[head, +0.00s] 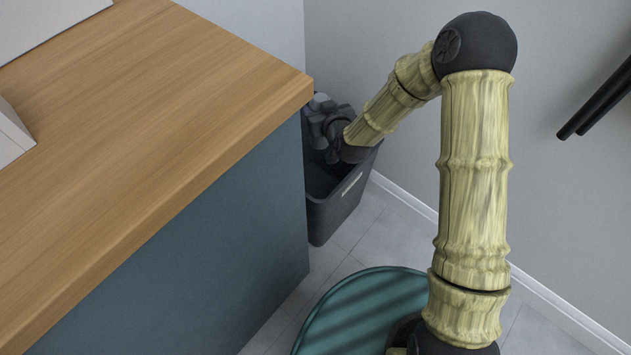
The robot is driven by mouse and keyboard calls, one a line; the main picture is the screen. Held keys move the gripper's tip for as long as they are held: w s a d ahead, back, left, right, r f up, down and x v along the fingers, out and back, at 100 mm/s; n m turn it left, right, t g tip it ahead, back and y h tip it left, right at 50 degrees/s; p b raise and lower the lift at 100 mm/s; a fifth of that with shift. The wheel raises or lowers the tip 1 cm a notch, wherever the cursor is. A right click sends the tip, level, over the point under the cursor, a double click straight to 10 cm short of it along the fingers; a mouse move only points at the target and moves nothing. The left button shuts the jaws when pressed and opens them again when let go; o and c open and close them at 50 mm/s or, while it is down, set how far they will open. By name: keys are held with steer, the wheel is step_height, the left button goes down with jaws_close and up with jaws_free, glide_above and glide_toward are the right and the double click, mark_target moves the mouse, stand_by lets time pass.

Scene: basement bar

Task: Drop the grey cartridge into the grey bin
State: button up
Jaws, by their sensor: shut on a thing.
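The dark grey bin (340,206) stands on the floor in the corner beyond the counter's end. Its near side has a small pale label. My gripper (318,114) is over the bin's opening, close to the counter's corner. It is shut on the grey cartridge (321,98), of which only a small lighter grey part shows at the gripper's far end. The rest of the cartridge is hidden by the gripper and the counter edge. How far it is above the rim is hard to tell.
The wood-topped counter (160,110) with a blue-grey side (200,250) fills the left and hides part of the bin. A grey wall (375,40) stands behind the bin. Tiled floor (385,225) shows in front of it. Dark bars (597,104) stick out at the right.

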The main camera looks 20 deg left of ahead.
step_height(320, 180, down, 6)
steer(key=b, duration=0.4)
steer(key=shift+w, duration=0.1)
stand_by(0.4)
